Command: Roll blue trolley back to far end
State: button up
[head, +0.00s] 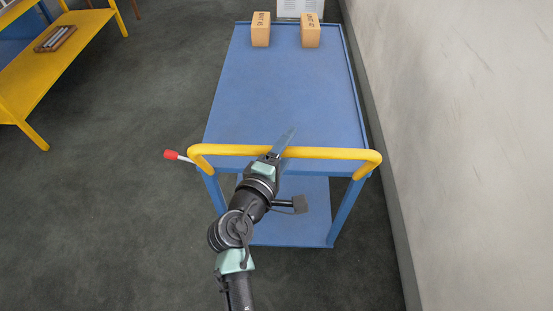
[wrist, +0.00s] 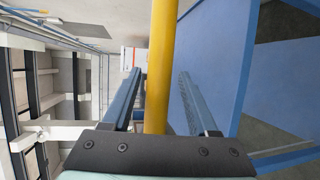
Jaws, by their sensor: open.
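The blue trolley (head: 284,95) stands along the wall, with a flat blue top and a lower shelf (head: 305,215). Its yellow push handle (head: 335,153) crosses the near end. A lever with a red knob (head: 171,155) sticks out at the left of the handle. My gripper (head: 287,140) is at the middle of the handle. In the wrist view, the yellow bar (wrist: 160,65) runs between the two fingers of my gripper (wrist: 158,95). The fingers are apart, with gaps visible beside the bar.
Two cardboard boxes (head: 261,29) (head: 310,31) stand at the trolley's far end. A white object (head: 300,8) is beyond it. The pale wall (head: 460,130) runs close along the right. A yellow bench (head: 60,65) stands at the upper left. The floor (head: 110,200) at left is clear.

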jog(key=v, duration=1.2)
jog(key=shift+s+b, duration=0.2)
jog(key=shift+b, duration=0.2)
jog(key=shift+w+r, duration=0.1)
jog(key=shift+r, duration=0.05)
